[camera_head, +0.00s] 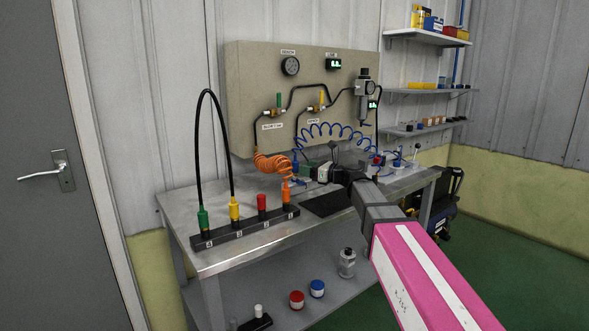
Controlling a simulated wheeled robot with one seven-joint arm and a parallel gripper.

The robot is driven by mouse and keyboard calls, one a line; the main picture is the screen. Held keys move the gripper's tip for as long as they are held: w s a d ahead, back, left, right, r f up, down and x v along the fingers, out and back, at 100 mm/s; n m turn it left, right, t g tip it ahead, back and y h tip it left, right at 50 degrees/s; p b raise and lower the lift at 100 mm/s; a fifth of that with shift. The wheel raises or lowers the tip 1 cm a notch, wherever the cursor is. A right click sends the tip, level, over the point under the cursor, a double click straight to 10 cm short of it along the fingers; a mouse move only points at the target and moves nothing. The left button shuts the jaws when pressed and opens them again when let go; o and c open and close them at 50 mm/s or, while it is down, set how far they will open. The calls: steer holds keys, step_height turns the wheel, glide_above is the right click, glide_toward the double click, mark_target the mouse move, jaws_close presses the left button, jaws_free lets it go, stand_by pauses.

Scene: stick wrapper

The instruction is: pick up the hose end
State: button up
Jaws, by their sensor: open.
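Several hoses show, and I cannot tell which end the task names. An orange coiled hose (270,166) hangs from the panel, and its lower orange end (286,193) stands at the right end of a black port block (245,228). A black hose (216,108) arches between a green connector (203,218) and a yellow connector (234,209) on that block. A blue coiled hose (330,129) runs along the panel's foot. My gripper (308,172) is open above the bench, right of the orange end and apart from it. Its fingertips are small and partly unclear.
The metal bench (190,200) carries a dark mat (325,203) below my gripper. A red cap (262,204) stands on the block. The panel (245,90) with gauge and valves rises behind. Jars (297,299) stand on the lower shelf. The bench's front left is clear.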

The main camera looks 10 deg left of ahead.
mark_target(297, 165)
steer(key=x, duration=0.2)
steer(key=w+x, duration=0.1)
steer(key=x, duration=0.2)
steer(key=shift+w+a, duration=0.1)
steer(key=shift+a, duration=0.35)
steer(key=c, duration=1)
